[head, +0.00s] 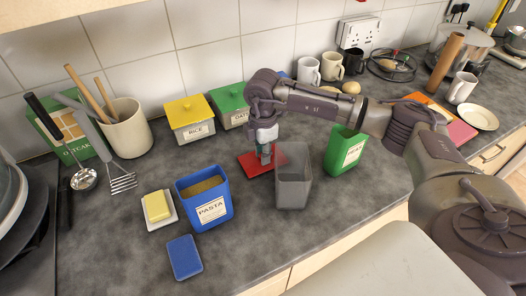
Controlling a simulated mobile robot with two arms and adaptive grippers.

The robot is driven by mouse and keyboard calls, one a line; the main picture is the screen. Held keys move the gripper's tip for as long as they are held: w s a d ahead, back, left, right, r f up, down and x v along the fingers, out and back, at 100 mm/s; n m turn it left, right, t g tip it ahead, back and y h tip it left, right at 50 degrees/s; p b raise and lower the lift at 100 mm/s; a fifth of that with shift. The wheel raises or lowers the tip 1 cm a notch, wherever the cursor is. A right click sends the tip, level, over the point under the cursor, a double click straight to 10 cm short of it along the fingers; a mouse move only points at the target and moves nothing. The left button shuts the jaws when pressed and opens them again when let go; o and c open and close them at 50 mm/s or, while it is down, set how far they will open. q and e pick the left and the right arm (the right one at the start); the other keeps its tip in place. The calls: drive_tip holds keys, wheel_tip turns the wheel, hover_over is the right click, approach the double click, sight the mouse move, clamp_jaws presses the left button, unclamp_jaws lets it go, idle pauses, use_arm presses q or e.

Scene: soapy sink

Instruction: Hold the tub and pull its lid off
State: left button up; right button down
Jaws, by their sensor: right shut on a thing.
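My right gripper (266,156) reaches down from the right arm behind a grey open-topped tub (293,178). It is shut on the red lid (250,165), which is low by the counter; I cannot tell whether it touches the counter. The grey tub hides part of the lid's right side. A blue tub labelled PASTA (208,211) stands open at the front left, and a blue lid (185,257) lies apart in front of it. A green tub (344,152) stands upright to the right of the grey one. My left gripper is not in view.
A yellow-lidded RICE tub (191,126) and a green-lidded tub (230,108) stand at the back wall. A butter dish (160,223), a slotted masher (121,180) and a utensil crock (126,133) are on the left. The front middle counter is clear.

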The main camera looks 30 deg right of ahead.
drive_tip(key=shift+f, duration=0.15)
drive_tip(key=c, duration=1)
unclamp_jaws()
